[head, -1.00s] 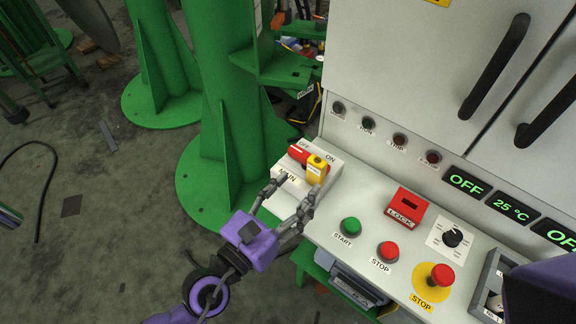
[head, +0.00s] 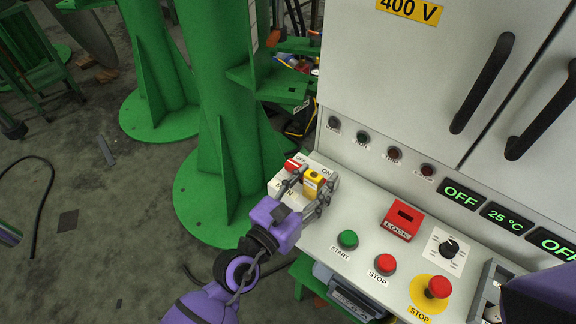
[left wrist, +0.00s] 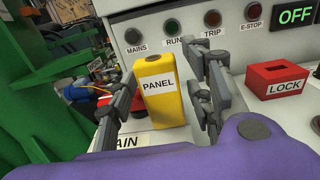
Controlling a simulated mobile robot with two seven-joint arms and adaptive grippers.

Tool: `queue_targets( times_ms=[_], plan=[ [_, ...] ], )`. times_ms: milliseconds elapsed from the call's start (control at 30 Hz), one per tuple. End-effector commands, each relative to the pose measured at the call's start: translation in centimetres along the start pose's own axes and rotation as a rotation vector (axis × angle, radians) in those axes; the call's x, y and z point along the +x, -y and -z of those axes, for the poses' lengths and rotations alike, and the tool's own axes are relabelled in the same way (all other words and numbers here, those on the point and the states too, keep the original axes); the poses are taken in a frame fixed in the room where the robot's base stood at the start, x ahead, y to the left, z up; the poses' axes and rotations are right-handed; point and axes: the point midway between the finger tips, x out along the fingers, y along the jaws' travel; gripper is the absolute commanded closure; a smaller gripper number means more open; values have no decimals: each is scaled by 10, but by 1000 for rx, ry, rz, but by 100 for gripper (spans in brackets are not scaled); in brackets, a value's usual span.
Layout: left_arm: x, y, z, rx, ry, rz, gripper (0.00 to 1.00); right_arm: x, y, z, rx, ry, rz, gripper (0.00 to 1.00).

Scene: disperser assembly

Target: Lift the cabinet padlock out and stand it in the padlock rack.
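The yellow padlock (head: 313,181), labelled PANEL, stands upright at the MAIN switch on the left end of the console. In the left wrist view the padlock (left wrist: 160,92) is close and near the middle. My left gripper (head: 309,184) is open, with one finger on each side of the padlock and visible gaps to it. A red box marked LOCK (head: 402,220), with a dark slot in its top, sits on the console to the right; it may be the padlock rack. It also shows in the left wrist view (left wrist: 280,78). My right gripper is out of view.
The red MAIN switch handle (head: 293,165) is partly hidden beside the padlock. A green START button (head: 347,239), a red STOP button (head: 385,264), a black knob (head: 449,247) and a red emergency button (head: 438,287) stand on the console. A green column (head: 215,130) rises at left.

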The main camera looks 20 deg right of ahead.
Motion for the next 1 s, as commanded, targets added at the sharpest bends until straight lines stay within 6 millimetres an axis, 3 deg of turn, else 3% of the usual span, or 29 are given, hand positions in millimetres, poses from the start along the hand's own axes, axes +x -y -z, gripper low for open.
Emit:
queue_targets(
  times_ms=[67,300,667,900,1000],
  plan=[
    [0,0,0,0,0,0,68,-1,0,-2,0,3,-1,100],
    [0,0,0,0,0,0,99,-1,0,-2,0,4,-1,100],
    [0,0,-7,-1,4,-1,100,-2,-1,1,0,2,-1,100],
    [-1,0,-40,-1,7,-2,100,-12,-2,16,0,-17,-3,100],
    [-16,7,-55,-1,4,-3,100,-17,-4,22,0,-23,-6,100]
  ],
)
